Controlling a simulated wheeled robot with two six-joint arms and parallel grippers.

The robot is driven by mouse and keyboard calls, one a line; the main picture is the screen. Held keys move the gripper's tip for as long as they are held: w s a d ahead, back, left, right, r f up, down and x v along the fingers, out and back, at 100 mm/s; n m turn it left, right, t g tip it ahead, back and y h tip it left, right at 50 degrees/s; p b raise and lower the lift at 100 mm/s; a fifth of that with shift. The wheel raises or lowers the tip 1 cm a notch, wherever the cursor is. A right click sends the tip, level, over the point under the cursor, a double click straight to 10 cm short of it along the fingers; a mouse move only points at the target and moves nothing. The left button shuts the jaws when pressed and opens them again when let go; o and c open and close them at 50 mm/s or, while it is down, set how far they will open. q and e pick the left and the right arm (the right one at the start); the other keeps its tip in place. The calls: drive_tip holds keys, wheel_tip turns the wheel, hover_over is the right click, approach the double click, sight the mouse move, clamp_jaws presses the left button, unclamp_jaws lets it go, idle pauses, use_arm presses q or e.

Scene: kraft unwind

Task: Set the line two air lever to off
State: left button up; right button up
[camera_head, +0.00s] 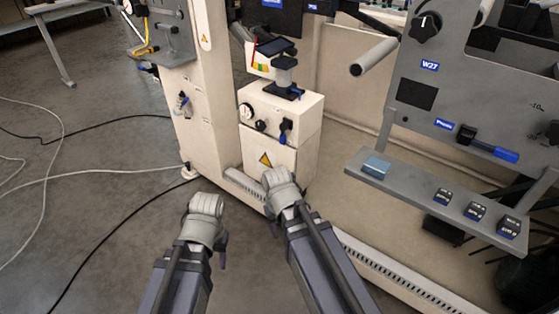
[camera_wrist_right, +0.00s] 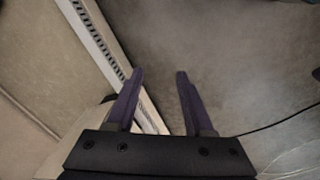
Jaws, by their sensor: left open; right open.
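A dark blue lever (camera_head: 286,129) sits on the front of a cream box (camera_head: 303,113), right of a round gauge (camera_head: 246,112) and a black knob (camera_head: 261,125). A small dark valve (camera_head: 183,101) is on the cream column to its left. The labels are too small to tell which lever is line two. My left gripper (camera_head: 222,259) points down below the column, apart from it, mostly hidden by its wrist. My right gripper (camera_wrist_right: 160,74) is open and empty in the right wrist view. In the head view its wrist covers the area just below the cream box.
A grey panel (camera_head: 420,95) on the right carries a knob, a blue-handled part (camera_head: 491,150) and a roller bar (camera_head: 375,56). Cables (camera_head: 90,137) cross the open floor at left.

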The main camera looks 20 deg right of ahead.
sight(281, 140)
drive_tip(key=w+d+f+n+t+h+b, duration=0.1)
drive_tip(key=w+d+f+n+h+b, duration=0.35)
drive_tip(key=f+b, duration=0.5)
drive_tip(key=w+d+r+n+t+h+b, duration=0.1)
drive_tip(key=w+r+n+t+h, duration=0.15)
drive_tip(key=w+r+n, duration=0.35)
drive_tip(key=w+d+r+n+t+h, duration=0.2)
drive_tip(key=w+n+h, duration=0.15)
drive_tip(key=w, duration=0.45)
drive_tip(key=w+a+r+n+t+h, duration=0.3)
drive_tip(key=w+a+r+n+t, duration=0.3)
drive_tip(key=r+n, duration=0.4)
use_arm(q)
wheel_tip(281, 140, down, 13)
use_arm(e)
drive_tip(key=shift+g, duration=0.55)
drive_tip(key=shift+w+a+x, duration=0.1)
drive_tip(key=shift+w+x, duration=0.05)
drive_tip(key=shift+x, duration=1.7)
drive_tip(key=shift+w+a+x, duration=0.15)
drive_tip(key=shift+x, duration=1.7)
use_arm(q)
drive_tip(key=shift+f, duration=0.1)
use_arm(e)
clamp_jaws()
